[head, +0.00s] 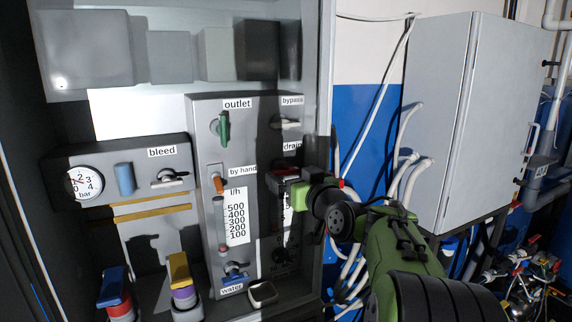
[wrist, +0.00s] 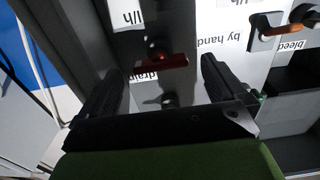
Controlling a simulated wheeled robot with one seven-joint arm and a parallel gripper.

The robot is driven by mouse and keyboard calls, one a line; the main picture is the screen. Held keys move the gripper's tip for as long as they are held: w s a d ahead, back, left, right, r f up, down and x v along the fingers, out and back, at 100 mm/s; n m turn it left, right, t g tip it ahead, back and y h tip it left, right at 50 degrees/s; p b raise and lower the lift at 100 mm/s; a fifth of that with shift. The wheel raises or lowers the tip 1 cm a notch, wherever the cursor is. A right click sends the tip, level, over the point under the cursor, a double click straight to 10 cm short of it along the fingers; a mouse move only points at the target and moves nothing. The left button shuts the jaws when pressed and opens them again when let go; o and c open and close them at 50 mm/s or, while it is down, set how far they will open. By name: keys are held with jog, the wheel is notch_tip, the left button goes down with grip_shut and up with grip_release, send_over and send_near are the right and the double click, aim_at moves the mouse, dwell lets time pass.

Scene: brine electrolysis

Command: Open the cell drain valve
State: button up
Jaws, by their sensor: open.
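The drain valve has a dark red lever handle (wrist: 162,61), lying about level across the panel beside the "drain" label (wrist: 146,77) in the wrist view. In the head view the "drain" label (head: 292,146) shows, and a red part of the handle (head: 286,171) shows just below it, mostly covered by my gripper. My gripper (head: 284,183) is in front of the valve. Contact with the handle cannot be told.
Nearby on the panel (head: 204,130) are the green outlet handle (head: 224,128), the grey bypass handle (head: 286,123), the orange by-hand handle (head: 218,184) and the blue water valve (head: 235,272). A bleed box (head: 120,165) with a gauge is left. A grey cabinet (head: 435,120) stands right.

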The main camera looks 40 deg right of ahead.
aim_at(288, 173)
jog(key=x, duration=0.3)
jog(key=shift+r+p, duration=0.2)
jog(key=shift+p, duration=0.2)
jog(key=shift+w+d+f, duration=0.15)
jog(key=shift+w+d, duration=0.05)
jog(key=shift+w, duration=0.3)
jog(key=shift+s+a, duration=0.1)
jog(key=shift+c, duration=1)
jog(key=c, duration=0.9)
jog(key=shift+o, duration=0.2)
jog(key=shift+f, duration=0.1)
